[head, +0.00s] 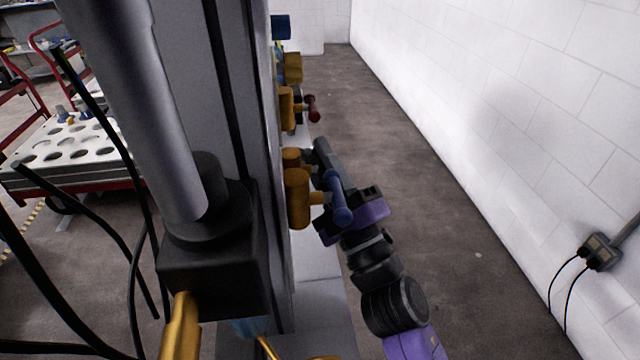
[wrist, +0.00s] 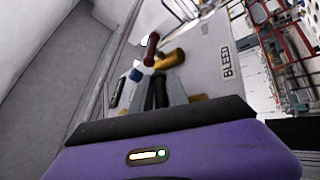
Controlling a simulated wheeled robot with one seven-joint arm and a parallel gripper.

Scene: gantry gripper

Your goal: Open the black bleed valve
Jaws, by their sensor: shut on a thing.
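The black bleed valve's handle (wrist: 158,92) shows in the wrist view as a dark piece between my grey fingers. My gripper (wrist: 159,88) is shut on it. In the head view my gripper (head: 326,155) reaches from the lower right to the panel's side, its grey fingers beside a brass valve body (head: 293,158). The black handle cannot be made out there; fingers and the nearer valve cover that spot. How far the handle is turned cannot be told. A "BLEED" label (wrist: 226,60) is on the panel in the wrist view.
A blue-handled valve (head: 338,197) sits close in front of my fingers. A red-handled valve (head: 312,108) is farther along, also in the wrist view (wrist: 151,48). A white block wall (head: 500,110) stands to the right, with clear floor (head: 410,150) between.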

